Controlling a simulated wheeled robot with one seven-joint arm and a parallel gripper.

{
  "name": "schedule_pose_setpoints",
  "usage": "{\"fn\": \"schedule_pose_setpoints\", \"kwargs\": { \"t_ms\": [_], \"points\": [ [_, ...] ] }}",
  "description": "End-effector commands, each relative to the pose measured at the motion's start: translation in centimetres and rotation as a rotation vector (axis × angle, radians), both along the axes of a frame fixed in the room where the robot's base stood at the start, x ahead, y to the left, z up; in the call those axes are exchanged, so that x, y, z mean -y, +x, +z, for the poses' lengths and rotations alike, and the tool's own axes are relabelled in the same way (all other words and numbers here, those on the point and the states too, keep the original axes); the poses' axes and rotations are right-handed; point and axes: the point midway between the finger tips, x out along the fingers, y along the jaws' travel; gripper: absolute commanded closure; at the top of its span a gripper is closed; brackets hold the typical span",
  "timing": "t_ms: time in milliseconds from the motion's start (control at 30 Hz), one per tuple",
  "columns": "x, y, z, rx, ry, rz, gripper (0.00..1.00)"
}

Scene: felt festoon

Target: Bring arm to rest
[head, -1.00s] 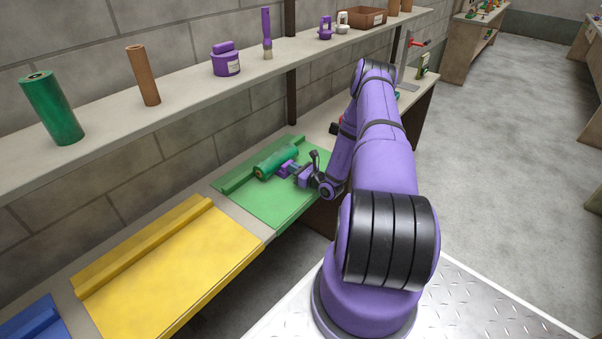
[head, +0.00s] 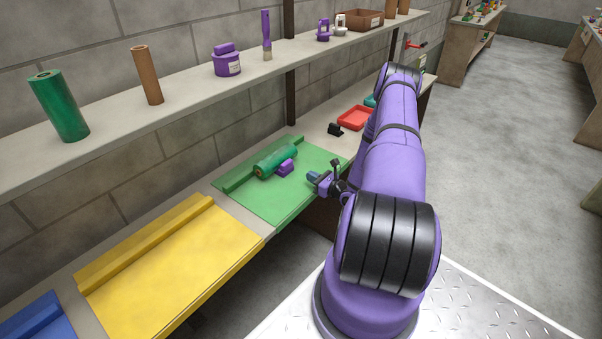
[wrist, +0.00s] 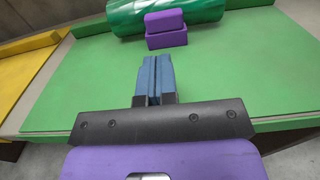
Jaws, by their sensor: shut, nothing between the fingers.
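My gripper (head: 313,178) is shut and empty over the right front part of the green mat (head: 262,203). Its blue fingers are pressed together in the wrist view (wrist: 152,76). A small purple block-like piece (head: 285,168) with a raised top sits on the green mat, apart from my fingers, and also shows ahead of them in the wrist view (wrist: 167,38). A green roll (head: 276,161) lies on the mat just behind the purple piece; whether they touch is unclear. My arm reaches along the right side of the bench.
A yellow mat (head: 175,265) and a blue mat (head: 40,322) lie to the left. A red tray (head: 355,117) and a small black object (head: 334,129) are farther along the bench. The shelf (head: 190,85) above holds a green roll, a brown tube and purple items. The floor at right is open.

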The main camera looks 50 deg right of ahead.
Motion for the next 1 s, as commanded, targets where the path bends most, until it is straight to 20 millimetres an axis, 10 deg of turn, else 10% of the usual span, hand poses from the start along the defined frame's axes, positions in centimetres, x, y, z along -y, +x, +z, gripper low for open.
{"fn": "schedule_pose_setpoints", "kwargs": {
  "t_ms": [300,667,1000],
  "points": [
    [0.3,-3.9,0.0,0.000,0.001,-0.001,1.00],
    [0.3,-4.1,0.2,0.001,-0.003,0.007,1.00],
    [-3.5,0.4,9.4,0.021,-0.150,0.302,1.00]
  ]
}}
